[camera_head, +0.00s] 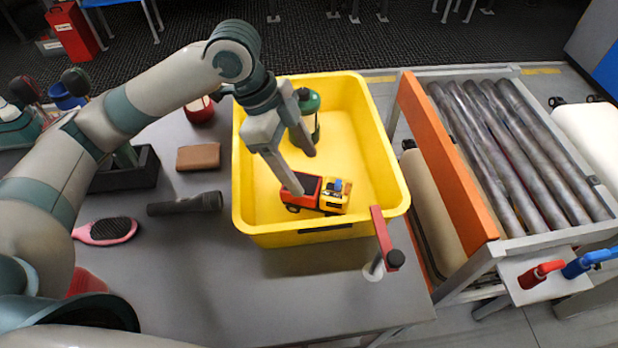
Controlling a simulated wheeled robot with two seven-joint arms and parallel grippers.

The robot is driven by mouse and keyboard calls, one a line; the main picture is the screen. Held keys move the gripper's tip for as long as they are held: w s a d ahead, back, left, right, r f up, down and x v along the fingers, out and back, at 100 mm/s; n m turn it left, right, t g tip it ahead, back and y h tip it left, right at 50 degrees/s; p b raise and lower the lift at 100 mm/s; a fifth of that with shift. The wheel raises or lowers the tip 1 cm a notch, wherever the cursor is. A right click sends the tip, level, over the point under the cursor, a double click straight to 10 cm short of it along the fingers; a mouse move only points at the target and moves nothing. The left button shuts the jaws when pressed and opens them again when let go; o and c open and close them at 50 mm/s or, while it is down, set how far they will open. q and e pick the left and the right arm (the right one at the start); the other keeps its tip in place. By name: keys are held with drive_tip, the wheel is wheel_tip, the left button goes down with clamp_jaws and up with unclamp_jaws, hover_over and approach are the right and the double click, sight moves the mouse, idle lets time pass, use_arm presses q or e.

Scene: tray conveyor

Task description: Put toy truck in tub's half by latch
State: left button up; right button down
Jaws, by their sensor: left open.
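The yellow tub (246,190) stands on the grey table. The toy truck (333,197), with a red body and yellow cab, lies on the tub's floor in the near half. A red lever on a grey post (381,235), which looks like the latch, stands by the tub's near right corner. My left gripper (303,171) reaches into the tub from above, open and empty. One finger overlaps the truck's rear in the picture; I cannot tell whether it touches. A green item (308,101) is in the tub's far half, partly hidden by my gripper. My right gripper is not in view.
A brown block (198,157), a black flashlight (185,204), a pink brush (106,231) and a red can (199,110) lie left of the tub. A roller conveyor (515,150) with an orange side board (445,150) stands to the right.

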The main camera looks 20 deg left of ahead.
use_arm(q)
drive_tip(key=shift+v, duration=1.35)
